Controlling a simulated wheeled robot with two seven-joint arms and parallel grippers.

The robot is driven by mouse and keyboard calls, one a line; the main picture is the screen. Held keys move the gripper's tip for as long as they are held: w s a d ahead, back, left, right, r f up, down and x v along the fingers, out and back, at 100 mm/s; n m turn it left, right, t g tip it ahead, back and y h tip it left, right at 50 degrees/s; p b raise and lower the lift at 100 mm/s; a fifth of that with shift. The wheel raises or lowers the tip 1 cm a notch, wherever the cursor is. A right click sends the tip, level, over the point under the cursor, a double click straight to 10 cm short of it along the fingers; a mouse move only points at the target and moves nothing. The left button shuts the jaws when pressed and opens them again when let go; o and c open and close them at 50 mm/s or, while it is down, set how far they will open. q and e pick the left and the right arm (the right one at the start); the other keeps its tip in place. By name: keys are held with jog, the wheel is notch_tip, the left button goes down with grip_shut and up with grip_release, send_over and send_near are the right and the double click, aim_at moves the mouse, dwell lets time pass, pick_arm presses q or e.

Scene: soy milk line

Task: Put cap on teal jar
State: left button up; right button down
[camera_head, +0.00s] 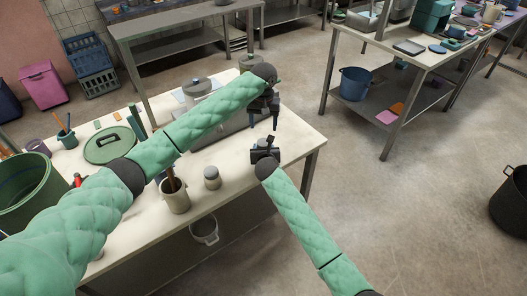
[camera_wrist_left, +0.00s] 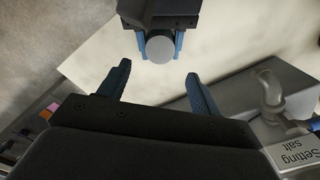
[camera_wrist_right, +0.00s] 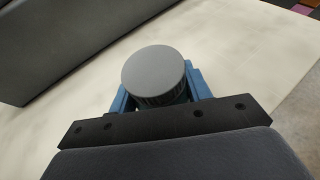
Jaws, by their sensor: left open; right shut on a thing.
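The cap also shows between the fingers in the left wrist view (camera_wrist_left: 160,47). My left gripper (camera_head: 274,114) is open and empty above and beyond the right one. Its fingers (camera_wrist_left: 159,88) are spread and face the right gripper, apart from the cap.
A small pale jar with a grey top (camera_head: 212,178) and a utensil crock (camera_head: 174,195) stand at the front edge. The table's right end is mostly clear.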

aim_at(264, 142)
pick_arm(q)
jog(key=shift+f, duration=4)
jog(key=c, duration=1)
jog(key=o, duration=1.1)
jog(key=shift+r, duration=2.3)
